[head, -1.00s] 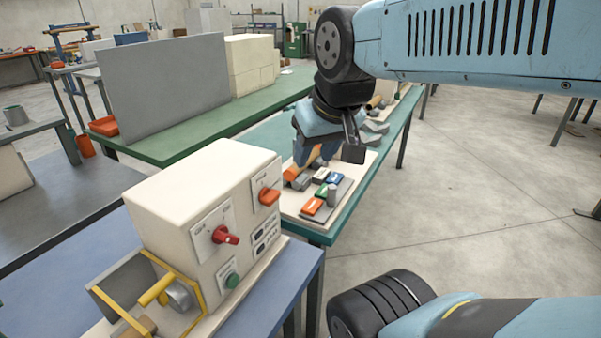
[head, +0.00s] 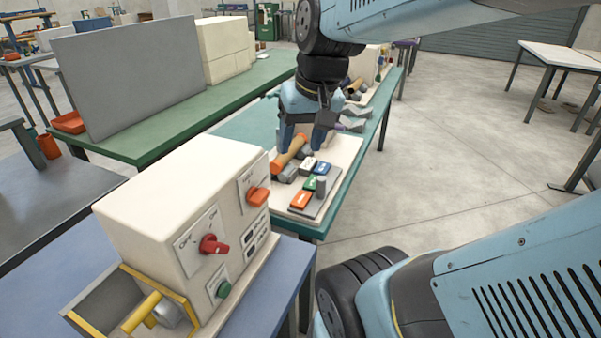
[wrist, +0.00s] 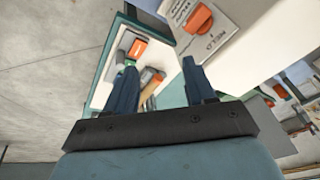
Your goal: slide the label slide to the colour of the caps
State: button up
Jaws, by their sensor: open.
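The label slide is a grey strip (head: 314,203) on a pale board, with orange (head: 301,200), green (head: 309,183), blue (head: 322,168) and white (head: 308,163) tiles beside it. A grey upright knob (head: 321,186) stands by the green tile. A tan tube with an orange end (head: 278,164) lies behind the tiles; I cannot tell if that end is a cap. My gripper (head: 303,142) is open, pointing down above the board near the tube. In the wrist view, its fingers (wrist: 160,66) are apart with nothing held; the orange tile (wrist: 138,48) shows beyond.
A cream control box (head: 185,200) with red and orange knobs and a green button stands on the blue bench in front. The teal table (head: 240,128) carries the board, with grey pieces behind it. A grey panel (head: 130,75) stands on the green bench at left.

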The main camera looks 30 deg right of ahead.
jog(key=w+d+f+m+g+y, duration=0.4)
jog(key=f+m, duration=0.1)
jog(key=f, duration=0.2)
jog(key=m+t+y, duration=1)
jog(key=m+t, duration=0.1)
jog(key=m, duration=0.7)
send_near(322, 182)
jog(key=x, duration=0.6)
jog(key=w+f+x, duration=0.1)
jog(key=x, duration=0.3)
jog(key=shift+w+d, duration=0.1)
jog(key=shift+d, duration=0.2)
jog(key=shift+c, duration=0.2)
grip_shut()
